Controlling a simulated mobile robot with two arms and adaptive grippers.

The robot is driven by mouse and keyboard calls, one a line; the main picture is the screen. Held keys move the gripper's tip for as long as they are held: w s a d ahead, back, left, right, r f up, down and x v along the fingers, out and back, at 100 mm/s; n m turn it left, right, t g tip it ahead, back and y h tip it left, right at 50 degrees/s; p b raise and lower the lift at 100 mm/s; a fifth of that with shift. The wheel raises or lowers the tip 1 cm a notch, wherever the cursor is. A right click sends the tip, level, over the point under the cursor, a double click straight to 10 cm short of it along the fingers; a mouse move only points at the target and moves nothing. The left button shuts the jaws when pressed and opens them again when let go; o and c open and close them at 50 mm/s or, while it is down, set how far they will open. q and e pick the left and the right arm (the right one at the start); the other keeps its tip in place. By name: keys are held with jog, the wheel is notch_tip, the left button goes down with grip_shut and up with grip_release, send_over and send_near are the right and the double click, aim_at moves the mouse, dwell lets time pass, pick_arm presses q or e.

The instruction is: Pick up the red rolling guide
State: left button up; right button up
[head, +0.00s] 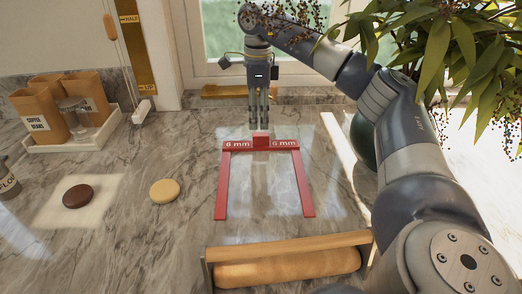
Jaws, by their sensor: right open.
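The red rolling guide (224,185) lies flat on the marble counter, in the middle of the head view. It is a U-shaped frame with two legs toward me and a cross bar marked "6 mm" at the far side. A raised red block sits at the middle of the bar. My right gripper (259,122) points down just above and behind that block, apart from it as far as I can tell. Its fingers look close together, but it is open and holds nothing visible. My left gripper is not in view.
A wooden rolling pin (288,268) in a holder stands at the front. A dark cookie (77,196) and a pale cookie (165,191) lie at left. A tray (68,140) with coffee bags is back left. A leafy plant (440,50) overhangs the right.

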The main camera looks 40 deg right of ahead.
aim_at(261, 134)
notch_tip(261, 134, down, 2)
jog(key=shift+s+f, duration=0.1)
jog(key=f, duration=0.2)
jog(key=d+f, duration=0.1)
jog(key=f, duration=0.2)
jog(key=shift+f+p, duration=0.3)
jog(key=shift+p, duration=0.05)
jog(key=shift+w, duration=0.2)
jog(key=shift+c, duration=0.4)
grip_shut()
